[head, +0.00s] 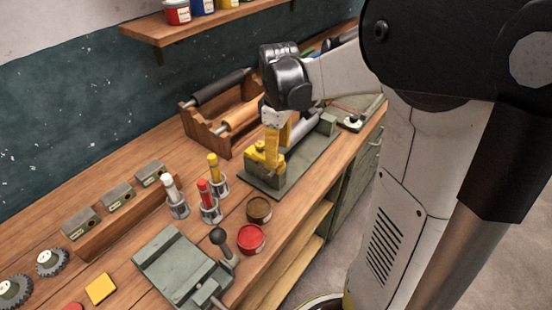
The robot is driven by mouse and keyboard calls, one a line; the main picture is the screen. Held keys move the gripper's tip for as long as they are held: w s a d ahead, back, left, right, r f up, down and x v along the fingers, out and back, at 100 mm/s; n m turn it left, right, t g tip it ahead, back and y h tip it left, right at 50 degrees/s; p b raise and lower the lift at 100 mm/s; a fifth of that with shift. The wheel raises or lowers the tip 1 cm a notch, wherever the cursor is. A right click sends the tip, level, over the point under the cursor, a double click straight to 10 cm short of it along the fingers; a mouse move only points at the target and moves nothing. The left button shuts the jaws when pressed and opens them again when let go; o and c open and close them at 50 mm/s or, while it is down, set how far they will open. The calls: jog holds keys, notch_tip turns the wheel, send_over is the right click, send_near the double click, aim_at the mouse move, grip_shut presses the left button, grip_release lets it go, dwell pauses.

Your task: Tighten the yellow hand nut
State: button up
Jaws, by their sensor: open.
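A grey-green fixture plate (285,175) lies on the bench and carries yellow parts and a pale horizontal cylinder (303,128). A low yellow piece with a rounded top (261,150) sits at its near left end; it looks like the yellow hand nut, but it is too small to be sure. My gripper (276,120) points down from the dark wrist just above these yellow parts. It is open. Upright yellow pieces show right below it, and I cannot tell whether it touches them. The fingertips are partly hidden among them.
Three capped holders with white, red (205,190) and yellow tops stand left of the plate. An open red tin (251,239) and a brown tin (259,209) are in front. A wooden roller rack (205,133) stands behind. A green vise (180,265) lies at the near edge.

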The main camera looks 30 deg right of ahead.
jog(key=shift+f, duration=1.2)
grip_shut()
jog(key=m, duration=0.4)
jog(key=shift+m+p, duration=0.3)
jog(key=shift+m, duration=0.1)
grip_release()
